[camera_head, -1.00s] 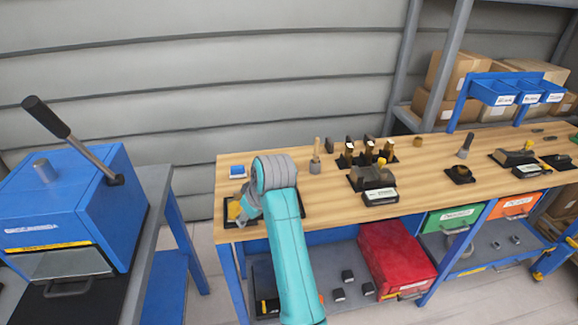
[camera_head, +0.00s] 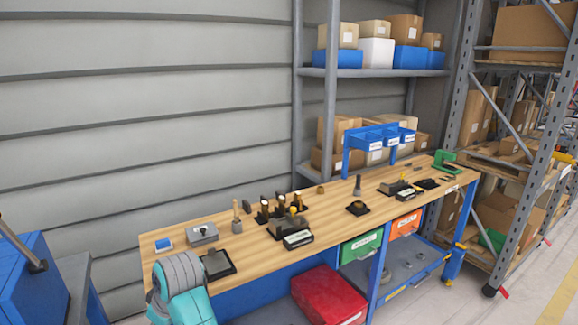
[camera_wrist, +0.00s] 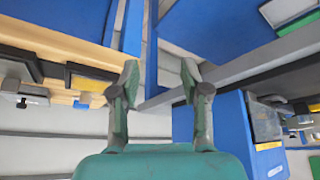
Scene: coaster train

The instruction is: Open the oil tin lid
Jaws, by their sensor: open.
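A small grey metal box with a dark knob on top (camera_head: 202,234) stands near the left end of the wooden bench in the head view; it looks like the oil tin, and its lid appears shut. My gripper (camera_wrist: 160,82) shows in the wrist view with its two fingers spread and nothing between them. It is away from the grey box. In the head view my arm is at the lower left, in front of the bench's left end, and the fingers are out of sight there.
A dark tray (camera_head: 217,264) lies in front of the grey box, partly behind my arm. A blue block (camera_head: 164,243) is to its left. Upright tools (camera_head: 268,212) and a labelled dark block (camera_head: 298,239) stand farther right. A red box (camera_head: 328,296) sits on the lower shelf.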

